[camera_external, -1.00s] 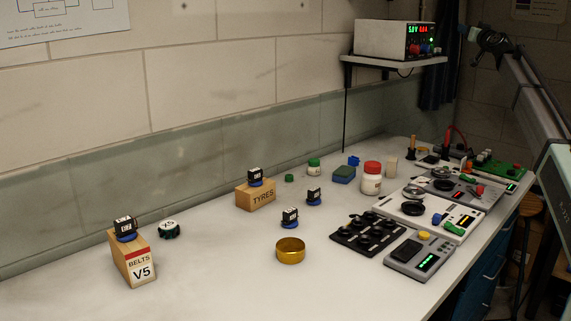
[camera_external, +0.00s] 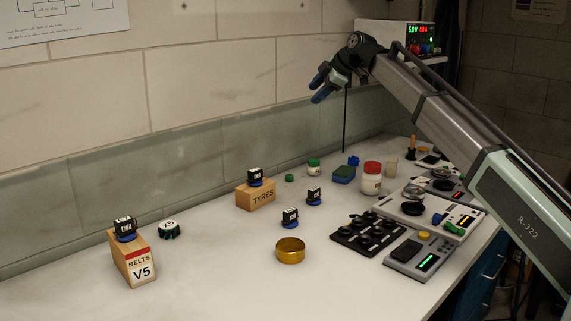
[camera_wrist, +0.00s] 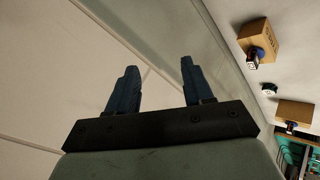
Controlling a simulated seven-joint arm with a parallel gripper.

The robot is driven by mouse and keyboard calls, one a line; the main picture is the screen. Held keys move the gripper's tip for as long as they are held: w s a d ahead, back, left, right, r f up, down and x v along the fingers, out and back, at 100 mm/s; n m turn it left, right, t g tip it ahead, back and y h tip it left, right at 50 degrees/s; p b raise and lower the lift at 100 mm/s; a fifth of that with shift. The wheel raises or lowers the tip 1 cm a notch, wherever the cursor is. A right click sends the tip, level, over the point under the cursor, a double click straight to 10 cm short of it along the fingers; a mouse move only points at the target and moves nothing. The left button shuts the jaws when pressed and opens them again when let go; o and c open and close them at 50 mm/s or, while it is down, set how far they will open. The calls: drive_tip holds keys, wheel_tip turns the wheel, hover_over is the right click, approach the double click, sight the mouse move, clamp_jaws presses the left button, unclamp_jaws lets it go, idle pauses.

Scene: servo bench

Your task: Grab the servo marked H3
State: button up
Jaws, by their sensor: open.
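Several small black servos with white labels and blue bases stand in the external view. One (camera_external: 125,226) sits on the BELTS V5 box (camera_external: 133,262), and one (camera_external: 255,175) sits on the TYRES box (camera_external: 261,196). Two more, a nearer one (camera_external: 290,216) and a farther one (camera_external: 314,194), stand on the bench. Their labels are too small to read surely, so I cannot tell which is H3. My gripper (camera_external: 318,89) is open and empty, high above the back of the bench. Its two spread fingers also show in the wrist view (camera_wrist: 158,66), with servos on boxes at the right.
A brass ring-like dish (camera_external: 290,251) stands in front of the bench servos. A dark-toothed X5 piece (camera_external: 169,229) lies beside the BELTS box. A red-lidded jar (camera_external: 371,178), a black knob panel (camera_external: 367,234) and other devices crowd the right. The front left bench is clear.

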drive_tip(key=s+a+f+n+g+h, duration=0.2)
drive_tip(key=s+f+n+g+h, duration=0.15)
drive_tip(key=s+f, duration=0.4)
drive_tip(key=n+g+h, duration=0.2)
drive_tip(key=n+h, duration=0.2)
hover_over(314, 189)
wheel_tip(314, 189, down, 6)
drive_tip(key=shift+y, duration=0.25)
drive_tip(key=f, duration=0.8)
drive_tip(key=shift+s+a, duration=0.1)
drive_tip(key=shift+a, duration=0.25)
drive_tip(key=shift+d+f, duration=0.2)
drive_tip(key=shift+f, duration=1.1)
drive_tip(key=shift+d+f, duration=0.2)
drive_tip(key=shift+f, duration=1.1)
clamp_jaws()
